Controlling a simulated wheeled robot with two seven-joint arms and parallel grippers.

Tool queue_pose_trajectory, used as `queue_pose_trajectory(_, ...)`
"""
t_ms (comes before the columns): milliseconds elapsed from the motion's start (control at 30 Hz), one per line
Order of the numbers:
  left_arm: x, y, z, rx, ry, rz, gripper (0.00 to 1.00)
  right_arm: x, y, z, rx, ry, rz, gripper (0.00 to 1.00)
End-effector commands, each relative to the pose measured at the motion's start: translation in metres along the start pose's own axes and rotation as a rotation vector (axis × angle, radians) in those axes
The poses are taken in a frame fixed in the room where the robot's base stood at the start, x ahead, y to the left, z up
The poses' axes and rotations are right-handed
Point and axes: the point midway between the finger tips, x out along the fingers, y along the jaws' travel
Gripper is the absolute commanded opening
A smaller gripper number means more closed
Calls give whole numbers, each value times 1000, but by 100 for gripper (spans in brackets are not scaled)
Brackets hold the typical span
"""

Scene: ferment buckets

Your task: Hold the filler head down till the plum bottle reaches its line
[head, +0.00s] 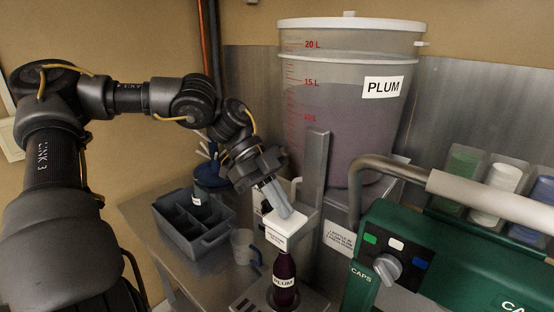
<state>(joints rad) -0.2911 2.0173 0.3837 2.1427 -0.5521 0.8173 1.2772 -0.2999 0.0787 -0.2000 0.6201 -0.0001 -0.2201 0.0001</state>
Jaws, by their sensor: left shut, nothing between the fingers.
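The plum bottle (285,272), dark with a white PLUM label, stands upright on a metal drip grate below the white filler head (284,233). Its dark contents show, but I cannot make out a fill line or the level. My left gripper (284,212) is shut and empty, its fingertips at the top of the filler head, seemingly touching it. The large PLUM bucket (345,110) stands behind on a metal stand, with a red litre scale and purple liquid inside. My right gripper is not in view.
A grey divided crate (193,240) and a clear measuring jug (243,247) stand left of the filler. A green caps machine (425,262) with a knob and lever handle (490,200) fills the right. Cap bins (497,185) stand behind it.

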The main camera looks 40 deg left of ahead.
Motion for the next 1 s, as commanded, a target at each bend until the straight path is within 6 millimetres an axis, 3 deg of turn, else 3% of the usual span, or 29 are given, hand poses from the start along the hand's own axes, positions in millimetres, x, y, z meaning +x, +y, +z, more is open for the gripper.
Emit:
queue_pose_trajectory(133,-6,6,-3,-17,-7,15,0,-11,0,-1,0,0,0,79)
queue_pose_trajectory(333,-39,7,-32,-12,-1,-4,0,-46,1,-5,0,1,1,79)
queue_pose_trajectory(400,-48,5,-22,-10,-2,-12,0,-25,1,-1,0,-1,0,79)
queue_pose_trajectory(700,-109,5,-24,-11,-1,-12,0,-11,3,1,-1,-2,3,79)
queue_pose_trajectory(1000,-131,5,-26,-8,0,-10,0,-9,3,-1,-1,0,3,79)
